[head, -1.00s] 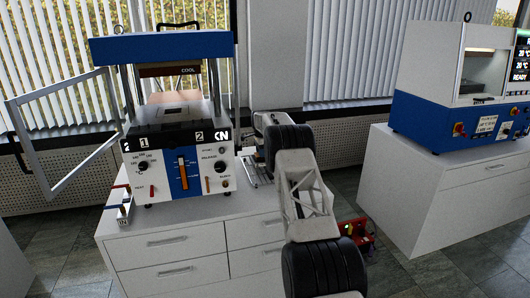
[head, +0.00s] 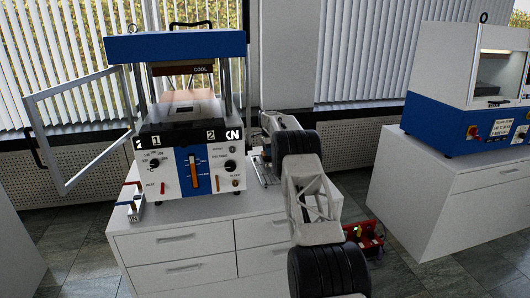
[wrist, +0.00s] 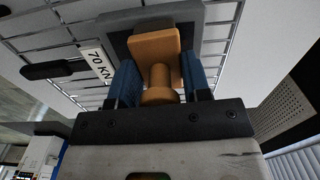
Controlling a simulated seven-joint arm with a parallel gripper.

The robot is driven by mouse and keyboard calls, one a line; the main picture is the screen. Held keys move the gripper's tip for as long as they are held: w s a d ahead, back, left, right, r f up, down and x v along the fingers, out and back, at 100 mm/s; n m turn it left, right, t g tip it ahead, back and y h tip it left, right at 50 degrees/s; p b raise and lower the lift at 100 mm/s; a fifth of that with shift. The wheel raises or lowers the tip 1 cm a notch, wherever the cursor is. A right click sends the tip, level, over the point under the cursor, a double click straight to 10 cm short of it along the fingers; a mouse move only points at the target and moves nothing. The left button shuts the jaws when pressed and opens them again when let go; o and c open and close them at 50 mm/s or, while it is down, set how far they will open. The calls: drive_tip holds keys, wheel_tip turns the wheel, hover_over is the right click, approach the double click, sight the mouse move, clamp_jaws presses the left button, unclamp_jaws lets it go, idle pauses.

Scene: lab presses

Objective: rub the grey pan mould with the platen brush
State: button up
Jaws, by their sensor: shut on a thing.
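My gripper (wrist: 158,78) has blue fingers in the wrist view, shut on the orange-brown stem of the platen brush. The brush (wrist: 152,46) has a square block at its far end and a round knob toward the palm. Just beyond the block is a dark grey square-edged piece (wrist: 117,45), seemingly the grey pan mould. The brush hides its middle, and I cannot tell whether they touch. In the head view, my arm hides the gripper tips and brush, to the right of the press.
A blue and white press (head: 192,165) stands on a white drawer cabinet (head: 180,250). Its framed guard (head: 66,175) stands open at left. In the wrist view, a wire-like grid, a "70 KN" label (wrist: 96,64) and a black handle (wrist: 60,70) lie beside the grey piece.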

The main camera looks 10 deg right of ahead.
drive_tip(key=shift+d, duration=2.8)
drive_tip(key=shift+a, duration=4)
drive_tip(key=shift+d+r, duration=0.1)
drive_tip(key=shift+r, duration=4.05)
drive_tip(key=shift+s+d, duration=0.1)
drive_tip(key=shift+d, duration=0.05)
